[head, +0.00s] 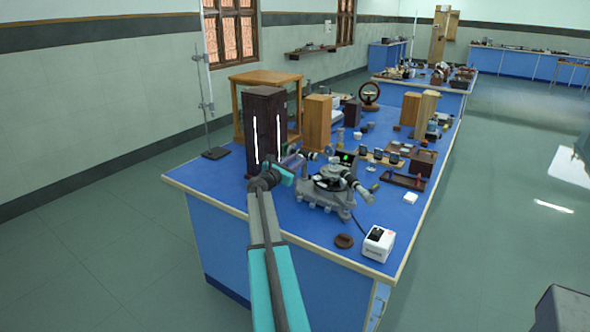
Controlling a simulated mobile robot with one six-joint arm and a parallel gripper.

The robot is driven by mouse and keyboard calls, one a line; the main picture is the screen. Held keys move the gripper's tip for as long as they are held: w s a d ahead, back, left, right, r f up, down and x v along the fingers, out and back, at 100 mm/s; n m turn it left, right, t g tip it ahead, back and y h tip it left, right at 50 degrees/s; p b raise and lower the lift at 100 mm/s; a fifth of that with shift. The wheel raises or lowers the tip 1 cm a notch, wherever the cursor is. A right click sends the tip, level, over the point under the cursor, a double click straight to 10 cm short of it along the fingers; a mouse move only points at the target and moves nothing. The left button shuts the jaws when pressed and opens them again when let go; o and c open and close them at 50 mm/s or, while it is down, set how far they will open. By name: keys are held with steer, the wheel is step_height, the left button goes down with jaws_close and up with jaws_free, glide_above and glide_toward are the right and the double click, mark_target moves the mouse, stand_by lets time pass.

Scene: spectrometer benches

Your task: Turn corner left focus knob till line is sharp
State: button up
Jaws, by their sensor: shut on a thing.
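A grey spectrometer (328,190) stands near the front corner of the blue bench. Its left tube (293,160) points left and its right tube (357,188) points down to the right. My gripper (291,171) comes from the front left and is shut at the left tube, at the place of the left focus knob. The knob itself is hidden by the gripper or too small to make out. A small black box with a green-lit display (345,158) stands behind the spectrometer. Whether any line there is sharp cannot be told.
A tall dark box (265,110) with two bright white strips stands close behind my gripper. A white box (378,243) and a brown disc (344,241) lie near the front right edge. Wooden boxes (317,122) and small parts crowd the bench behind.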

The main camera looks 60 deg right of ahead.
steer(key=m+b, duration=0.7)
steer(key=b, duration=0.2)
steer(key=shift+d, duration=0.1)
steer(key=shift+r+b, duration=0.1)
steer(key=shift+b, duration=0.25)
steer(key=o, duration=1)
steer(key=shift+o, duration=0.2)
steer(key=shift+a, duration=0.2)
